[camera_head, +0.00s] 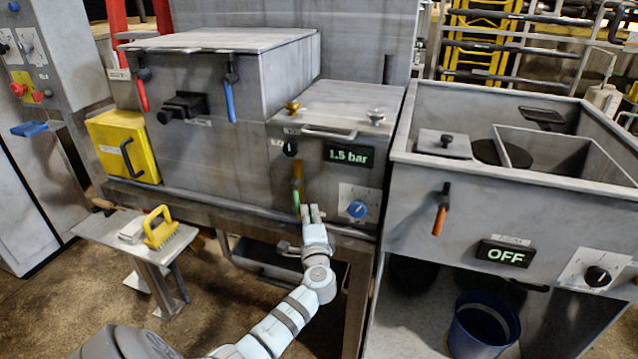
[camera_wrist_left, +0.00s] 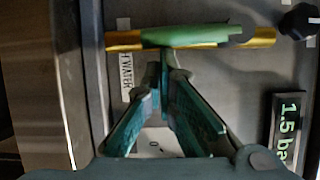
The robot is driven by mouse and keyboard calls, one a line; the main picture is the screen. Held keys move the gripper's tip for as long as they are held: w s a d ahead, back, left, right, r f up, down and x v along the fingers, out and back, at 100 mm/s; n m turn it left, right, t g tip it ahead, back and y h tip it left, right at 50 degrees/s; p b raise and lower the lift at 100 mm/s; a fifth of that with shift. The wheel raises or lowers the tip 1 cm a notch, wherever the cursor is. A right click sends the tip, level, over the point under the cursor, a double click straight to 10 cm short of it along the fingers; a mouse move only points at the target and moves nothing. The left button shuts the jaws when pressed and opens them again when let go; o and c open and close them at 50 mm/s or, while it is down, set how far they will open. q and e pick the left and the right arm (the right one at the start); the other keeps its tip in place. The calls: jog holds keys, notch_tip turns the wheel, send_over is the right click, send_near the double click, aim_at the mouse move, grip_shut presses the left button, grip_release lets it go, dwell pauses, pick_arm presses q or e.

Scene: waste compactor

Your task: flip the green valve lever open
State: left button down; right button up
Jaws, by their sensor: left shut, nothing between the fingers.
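The green valve lever (camera_head: 297,202) is on a brass pipe (camera_head: 298,172) on the front of the grey middle unit, below the dark knob. In the left wrist view the lever (camera_wrist_left: 188,36) lies along the brass pipe (camera_wrist_left: 262,38), its pivot end towards the dark knob. My left gripper (camera_head: 311,212) is shut and empty, just right of the lever. In the wrist view its fingertips (camera_wrist_left: 164,60) meet right at the lever's edge; I cannot tell if they touch it. My right gripper is not in view.
A display reading 1.5 bar (camera_head: 348,156) and a blue knob (camera_head: 357,209) sit right of the lever. A sink unit (camera_head: 420,190) with an orange-handled lever stands at right. A small side table (camera_head: 105,222) with a yellow-handled brush (camera_head: 160,230) is at left.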

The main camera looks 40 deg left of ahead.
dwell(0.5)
pick_arm(q)
jog(key=shift+w+d, duration=0.25)
jog(key=shift+d, duration=0.15)
jog(key=d, duration=0.1)
jog(key=w+d, duration=0.1)
jog(key=d, duration=0.1)
jog(key=shift+w+b, duration=0.2)
jog(key=shift+b, duration=0.15)
jog(key=p+v, duration=0.1)
jog(key=v, duration=0.8)
jog(key=shift+r, duration=0.2)
jog(key=shift+s, duration=0.15)
